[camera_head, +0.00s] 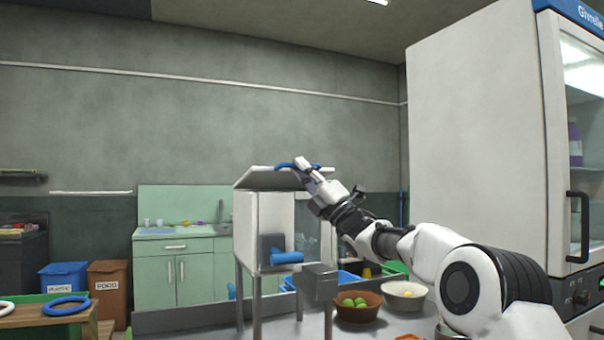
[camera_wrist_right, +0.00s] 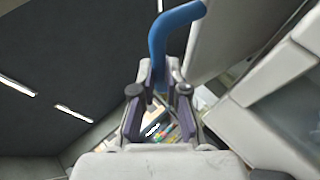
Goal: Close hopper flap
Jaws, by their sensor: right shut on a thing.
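The sugarcane press (camera_head: 246,232) is a white box on grey legs. Its hopper flap (camera_head: 265,181) is a grey plate at the top of the box, roughly flat with a slight tilt; I cannot tell whether it sits fully down. A blue bar handle (camera_head: 284,166) is on the flap. My right gripper (camera_head: 303,166) reaches over the flap from the right and is shut on this handle. In the right wrist view the blue handle (camera_wrist_right: 170,38) runs down between the fingers of my gripper (camera_wrist_right: 158,88). My left gripper is not in view.
A second blue handle (camera_head: 287,258) projects from the press front. A brown bowl of green fruit (camera_head: 357,315) and a white bowl (camera_head: 404,303) stand right of the press. A tall white fridge (camera_head: 480,130) stands at the right. Space above the press is clear.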

